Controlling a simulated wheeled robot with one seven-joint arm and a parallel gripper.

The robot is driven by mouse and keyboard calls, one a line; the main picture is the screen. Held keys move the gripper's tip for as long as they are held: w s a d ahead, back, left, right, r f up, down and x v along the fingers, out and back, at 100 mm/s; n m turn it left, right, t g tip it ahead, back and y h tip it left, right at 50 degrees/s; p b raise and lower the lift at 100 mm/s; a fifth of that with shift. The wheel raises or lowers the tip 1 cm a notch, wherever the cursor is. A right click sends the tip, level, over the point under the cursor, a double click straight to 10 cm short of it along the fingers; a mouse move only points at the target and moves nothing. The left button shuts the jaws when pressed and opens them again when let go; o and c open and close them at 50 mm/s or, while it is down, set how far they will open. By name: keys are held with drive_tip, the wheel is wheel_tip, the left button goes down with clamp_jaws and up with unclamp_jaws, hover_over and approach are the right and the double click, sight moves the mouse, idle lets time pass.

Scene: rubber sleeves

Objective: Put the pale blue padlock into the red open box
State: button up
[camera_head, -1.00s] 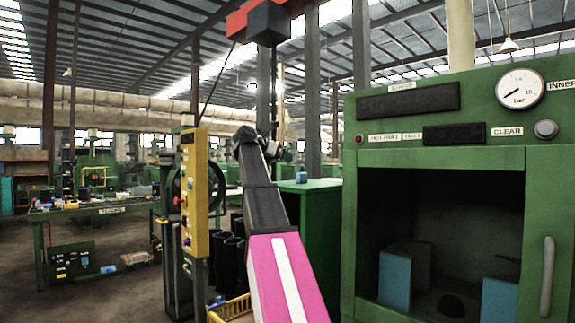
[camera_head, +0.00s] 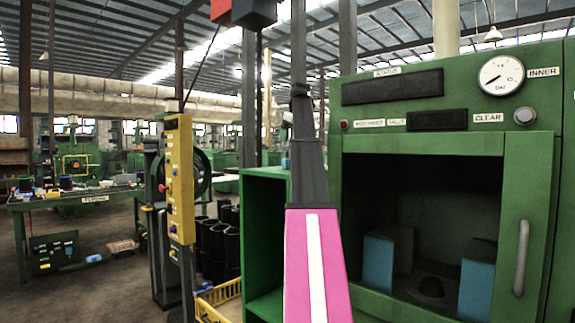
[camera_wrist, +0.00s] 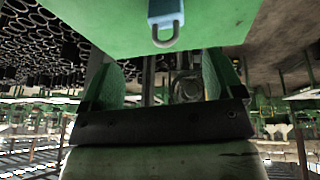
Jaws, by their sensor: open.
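The pale blue padlock (camera_wrist: 165,14) shows at the top edge of the wrist view, partly cut off. It lies on a flat green surface with its grey shackle toward my gripper. My gripper (camera_wrist: 165,68) is open and empty, its two green-padded fingers apart, and the padlock is beyond the fingertips, not between them. In the head view a small blue patch, probably the padlock (camera_head: 285,163), shows on top of the green cabinet (camera_head: 262,180), mostly hidden by my arm. The gripper cannot be made out in the head view. I cannot make out a red open box.
A large green machine (camera_head: 400,143) with a dark open chamber stands right. A yellow control post (camera_head: 180,180), black cylinders (camera_head: 222,245) and a yellow crate (camera_head: 222,300) stand left of the cabinet. A cluttered workbench (camera_head: 80,200) stands farther left, with open floor before it.

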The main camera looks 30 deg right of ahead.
drive_tip(key=shift+m+y, duration=0.3)
drive_tip(key=shift+m, duration=0.2)
drive_tip(key=x, duration=0.5)
drive_tip(key=shift+d, duration=0.15)
drive_tip(key=shift+w+a+x, duration=0.1)
drive_tip(key=shift+a+x, duration=0.05)
drive_tip(key=shift+x, duration=1.15)
drive_tip(key=shift+w+a+x, duration=0.1)
drive_tip(key=shift+a+x, duration=0.1)
drive_tip(key=shift+x, duration=1.05)
drive_tip(key=shift+r, duration=0.15)
drive_tip(key=c, duration=1.2)
drive_tip(key=shift+o, duration=0.2)
drive_tip(key=shift+r, duration=0.1)
